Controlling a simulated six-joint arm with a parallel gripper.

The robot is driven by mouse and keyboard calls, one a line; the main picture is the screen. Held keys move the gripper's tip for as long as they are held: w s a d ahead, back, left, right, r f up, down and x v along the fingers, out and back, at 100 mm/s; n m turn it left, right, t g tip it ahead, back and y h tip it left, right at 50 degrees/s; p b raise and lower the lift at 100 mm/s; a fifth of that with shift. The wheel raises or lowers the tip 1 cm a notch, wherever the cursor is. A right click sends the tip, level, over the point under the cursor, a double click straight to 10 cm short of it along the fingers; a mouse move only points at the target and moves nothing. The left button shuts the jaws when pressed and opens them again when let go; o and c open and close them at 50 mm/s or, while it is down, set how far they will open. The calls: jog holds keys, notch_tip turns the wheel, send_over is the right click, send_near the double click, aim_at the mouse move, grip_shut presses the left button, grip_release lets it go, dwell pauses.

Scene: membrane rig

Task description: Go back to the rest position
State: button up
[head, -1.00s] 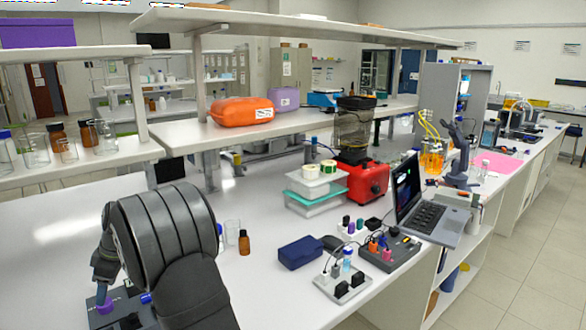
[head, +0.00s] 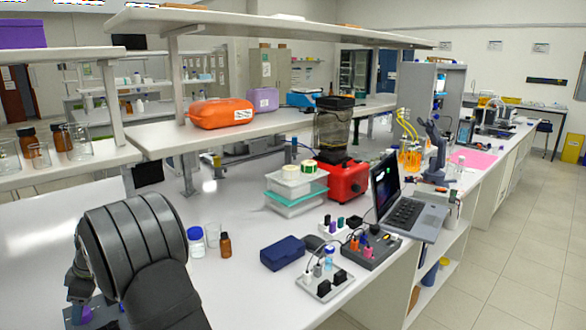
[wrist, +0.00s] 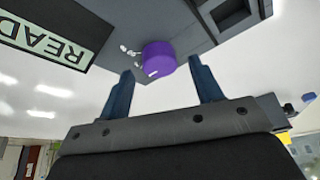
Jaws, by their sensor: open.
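My gripper (wrist: 161,78) shows in the wrist view with its two dark blue fingers apart and nothing clamped between them. A round purple cap or knob (wrist: 158,58) lies just beyond the fingertips, on a dark grey panel (wrist: 165,20). I cannot tell how far the cap is from the fingers. In the head view my gripper (head: 78,292) is low at the left edge, small and largely hidden by my dark, thick arm. A little of the purple and dark device shows below it. No marker for a rest position shows.
A blue-lidded jar (head: 195,242) and an amber bottle (head: 225,246) stand close right of my arm. A shelf (head: 270,30) overhangs the bench's back.

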jog(key=v, duration=1.5)
jog(key=x, duration=1.6)
jog(key=shift+s+a+f, duration=0.1)
jog(key=shift+f, duration=0.3)
jog(key=shift+r+m+t, duration=0.15)
jog(key=shift+m+t, duration=0.15)
jog(key=shift+m, duration=0.5)
jog(key=m+t, duration=0.1)
jog(key=m, duration=0.2)
jog(key=shift+s, duration=0.1)
jog(key=shift+s+m+t, duration=0.1)
jog(key=shift+m+t, duration=0.45)
jog(key=shift+m, duration=0.75)
jog(key=shift+m+t, duration=0.55)
jog(key=shift+m, duration=0.75)
jog(key=shift+v, duration=2.75)
